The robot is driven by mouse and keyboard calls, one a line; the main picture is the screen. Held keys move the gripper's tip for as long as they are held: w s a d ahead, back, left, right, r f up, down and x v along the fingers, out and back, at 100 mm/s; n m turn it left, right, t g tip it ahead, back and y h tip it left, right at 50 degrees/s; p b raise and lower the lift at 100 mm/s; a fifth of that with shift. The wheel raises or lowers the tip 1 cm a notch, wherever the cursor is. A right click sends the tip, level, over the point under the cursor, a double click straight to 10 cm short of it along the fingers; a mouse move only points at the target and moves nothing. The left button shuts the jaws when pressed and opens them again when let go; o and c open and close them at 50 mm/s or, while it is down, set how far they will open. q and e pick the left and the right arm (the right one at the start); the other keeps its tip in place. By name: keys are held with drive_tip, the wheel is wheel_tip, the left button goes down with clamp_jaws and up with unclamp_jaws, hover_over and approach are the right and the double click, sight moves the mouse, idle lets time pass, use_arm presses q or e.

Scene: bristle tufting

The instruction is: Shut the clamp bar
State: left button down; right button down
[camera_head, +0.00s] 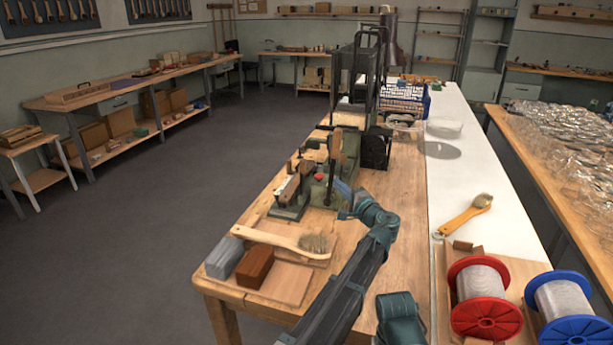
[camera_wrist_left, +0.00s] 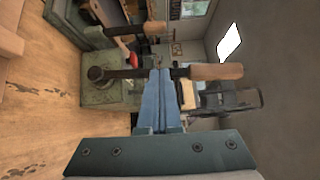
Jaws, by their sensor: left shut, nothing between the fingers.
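The clamp fixture (camera_head: 290,208) is a green metal block with a red knob (camera_head: 319,177) on the wooden bench. What looks like the clamp bar (camera_head: 331,178) is a dark lever with a wooden handle (camera_head: 336,143), standing upright in the head view. In the left wrist view the handle (camera_wrist_left: 216,72) points right and the lever's round pivot (camera_wrist_left: 96,74) sits on the green base. My left gripper (camera_head: 338,184) is shut and empty. Its blue fingertips (camera_wrist_left: 158,70) are at the lever, between pivot and handle; I cannot tell if they touch.
A wooden brush (camera_head: 280,238) lies in front of the fixture, beside a grey block (camera_head: 224,258) and a brown block (camera_head: 254,267). A tall dark machine (camera_head: 372,100) stands behind. Wire spools (camera_head: 482,290) are at the right.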

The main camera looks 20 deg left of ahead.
sight(302, 178)
use_arm(q)
drive_tip(key=shift+w+a+f, duration=0.1)
drive_tip(key=shift+w+f, duration=0.1)
drive_tip(key=shift+w, duration=0.05)
drive_tip(key=s+a+x, duration=0.2)
drive_tip(key=x, duration=1)
drive_tip(key=shift+w+a, duration=0.3)
drive_tip(key=shift+a, duration=0.1)
